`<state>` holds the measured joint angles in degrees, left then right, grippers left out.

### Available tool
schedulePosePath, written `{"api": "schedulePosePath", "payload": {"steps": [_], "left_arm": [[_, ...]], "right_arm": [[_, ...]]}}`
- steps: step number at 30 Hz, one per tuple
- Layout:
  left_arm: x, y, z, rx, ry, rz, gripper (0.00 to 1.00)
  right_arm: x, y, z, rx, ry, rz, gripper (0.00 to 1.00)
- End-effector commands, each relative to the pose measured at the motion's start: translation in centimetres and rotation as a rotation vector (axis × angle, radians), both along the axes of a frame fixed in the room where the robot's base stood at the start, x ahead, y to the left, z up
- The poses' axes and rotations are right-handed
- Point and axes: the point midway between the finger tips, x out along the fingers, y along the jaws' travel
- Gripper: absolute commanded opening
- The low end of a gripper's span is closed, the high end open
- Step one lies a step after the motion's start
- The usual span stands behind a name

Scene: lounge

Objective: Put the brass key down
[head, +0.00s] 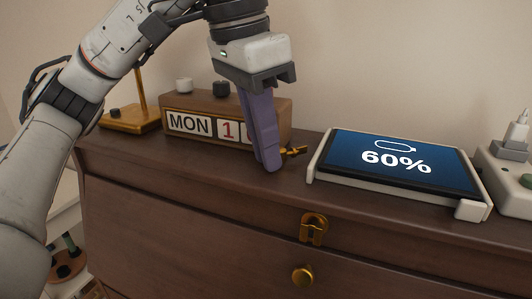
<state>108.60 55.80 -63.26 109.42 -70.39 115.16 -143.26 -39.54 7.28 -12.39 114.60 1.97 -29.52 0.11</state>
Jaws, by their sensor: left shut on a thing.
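The brass key (295,151) shows as a small golden piece sticking out to the right of the fingertips of my left gripper (269,166). The gripper points down and is shut on the key, just above or at the top of the brown wooden cabinet (215,174). I cannot tell whether the key touches the wood. The rest of the key is hidden by the purple fingers. My right gripper is not in view.
A wooden block calendar (190,123) stands behind and left of the gripper, with a brass stand (130,122) beyond it. A tablet reading 60% (395,160) lies to the right. A white device with a plug (508,175) is at the far right.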

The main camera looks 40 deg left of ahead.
Motion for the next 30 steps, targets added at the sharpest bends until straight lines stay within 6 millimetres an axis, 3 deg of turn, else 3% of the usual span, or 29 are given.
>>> {"api": "schedulePosePath", "payload": {"steps": [10, 11, 12, 20, 25, 30], "left_arm": [[0.0, 0.0, -0.3, 0.0, -0.001, 0.0, 0.0], [0.0, 0.0, -0.4, 0.0, -0.001, 0.0, 0.13], [0.0, 0.0, -0.3, 0.0, -0.001, 0.0, 0.19], [0.0, 0.0, -0.1, 0.0, -0.001, 0.0, 0.19], [-0.2, 0.1, 1.8, 0.0, -0.004, 0.001, 0.19], [-0.9, 0.4, 5.6, 0.0, -0.007, 0.001, 0.19]], "right_arm": [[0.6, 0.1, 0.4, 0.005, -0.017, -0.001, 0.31], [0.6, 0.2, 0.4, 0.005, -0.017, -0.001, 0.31], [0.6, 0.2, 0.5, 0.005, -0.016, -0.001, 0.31], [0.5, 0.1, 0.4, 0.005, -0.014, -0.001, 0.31], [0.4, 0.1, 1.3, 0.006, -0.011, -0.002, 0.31], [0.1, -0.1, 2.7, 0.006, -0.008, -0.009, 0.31]]}}
